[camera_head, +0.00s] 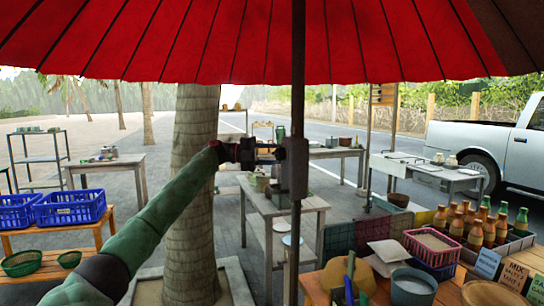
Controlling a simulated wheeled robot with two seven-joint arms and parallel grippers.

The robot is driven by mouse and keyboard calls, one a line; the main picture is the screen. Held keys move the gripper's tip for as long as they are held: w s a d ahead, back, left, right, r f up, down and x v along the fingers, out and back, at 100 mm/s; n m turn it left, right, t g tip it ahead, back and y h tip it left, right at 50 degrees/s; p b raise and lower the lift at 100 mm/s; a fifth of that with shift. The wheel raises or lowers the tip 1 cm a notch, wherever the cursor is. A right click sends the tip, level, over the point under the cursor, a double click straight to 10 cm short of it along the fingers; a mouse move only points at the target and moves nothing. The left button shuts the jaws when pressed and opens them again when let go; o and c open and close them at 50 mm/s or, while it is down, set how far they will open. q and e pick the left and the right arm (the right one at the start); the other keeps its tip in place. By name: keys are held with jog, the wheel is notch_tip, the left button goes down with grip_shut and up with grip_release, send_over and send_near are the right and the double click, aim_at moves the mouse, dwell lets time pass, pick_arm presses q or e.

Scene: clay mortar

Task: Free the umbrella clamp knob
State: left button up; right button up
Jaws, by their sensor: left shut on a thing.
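The red umbrella (230,50) is open overhead, its dark pole (298,100) running down through the middle of the view. A grey clamp block (295,170) sits around or against the pole. A small dark knob (281,153) sticks out on the clamp's left side. My left arm, in a green sleeve, reaches up from the lower left. My left gripper (272,152) is level with the upper part of the clamp and is shut on the knob, though the fingertips are small and partly hard to make out. My right gripper is not in view.
A tree trunk (192,200) stands behind my left arm. Blue crates (70,208) are at left. At lower right a wooden table holds bottles (475,235), a pink basket (431,245) and a grey pot (411,288).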

pick_arm(q)
jog(key=o, duration=1)
jog(key=a+b, duration=0.1)
jog(key=a, duration=0.6)
jog(key=shift+w+a, duration=0.3)
jog(key=shift+a, duration=0.05)
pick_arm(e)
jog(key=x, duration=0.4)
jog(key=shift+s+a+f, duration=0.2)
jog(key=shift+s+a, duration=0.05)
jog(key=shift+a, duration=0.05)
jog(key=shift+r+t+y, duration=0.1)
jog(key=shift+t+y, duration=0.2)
